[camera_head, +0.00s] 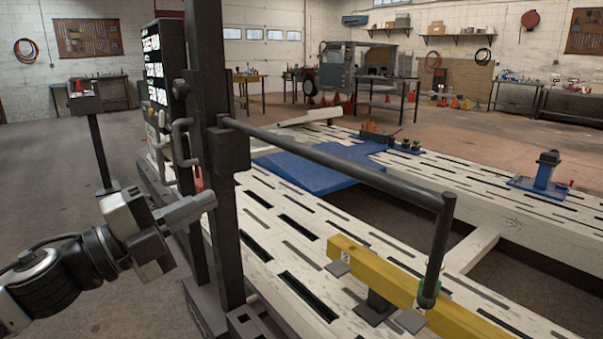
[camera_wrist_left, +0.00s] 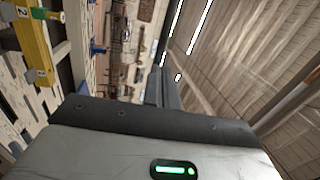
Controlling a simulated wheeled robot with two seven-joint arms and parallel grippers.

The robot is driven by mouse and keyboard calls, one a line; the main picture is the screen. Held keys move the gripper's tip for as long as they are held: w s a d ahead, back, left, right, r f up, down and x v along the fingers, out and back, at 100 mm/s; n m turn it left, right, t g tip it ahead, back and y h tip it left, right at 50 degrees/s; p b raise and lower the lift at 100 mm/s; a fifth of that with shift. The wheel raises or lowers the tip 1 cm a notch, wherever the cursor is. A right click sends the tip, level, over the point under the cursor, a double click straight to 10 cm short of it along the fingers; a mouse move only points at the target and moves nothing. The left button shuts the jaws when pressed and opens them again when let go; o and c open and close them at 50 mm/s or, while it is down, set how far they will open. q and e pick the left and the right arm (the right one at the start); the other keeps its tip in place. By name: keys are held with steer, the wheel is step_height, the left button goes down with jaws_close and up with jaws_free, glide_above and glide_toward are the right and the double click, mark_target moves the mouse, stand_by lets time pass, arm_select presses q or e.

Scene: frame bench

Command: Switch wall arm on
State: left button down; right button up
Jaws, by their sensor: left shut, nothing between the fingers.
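A dark upright post (camera_head: 226,240) stands in front of me in the head view. A long dark bar (camera_head: 340,168) reaches from it to the right, over the bench, and ends in a hanging rod (camera_head: 437,245). I cannot tell for sure which part is the wall arm, and no switch is clear to see. A grey bent handle (camera_head: 183,140) is on the left side of the post. My left gripper (camera_head: 210,199) is shut and empty, just left of the post and below the handle. Its fingers (camera_wrist_left: 165,88) also show in the left wrist view. My right gripper is out of view.
A white slotted frame bench (camera_head: 285,222) fills the right side, with a yellow beam (camera_head: 385,275) and a blue plate (camera_head: 305,174) on it. A dark cabinet (camera_head: 153,65) with lit panels stands behind the post. A small stand (camera_head: 97,135) is at the left. Floor is free left of the bench.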

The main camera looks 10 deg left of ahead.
arm_select(q)
steer(key=shift+d+r+m+h, duration=0.3)
steer(key=shift+r+m, duration=0.15)
steer(key=shift+m, duration=0.15)
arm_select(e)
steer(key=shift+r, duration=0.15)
arm_select(q)
steer(key=p, duration=0.6)
glide_toward(299, 154)
steer(key=x, duration=0.6)
steer(key=shift+a+r, duration=0.1)
steer(key=shift+r, duration=0.05)
steer(key=shift+w+d, duration=0.3)
steer(key=shift+w, duration=0.1)
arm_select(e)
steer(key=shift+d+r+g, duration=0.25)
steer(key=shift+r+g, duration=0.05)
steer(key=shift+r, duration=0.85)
arm_select(q)
steer(key=shift+p, duration=0.3)
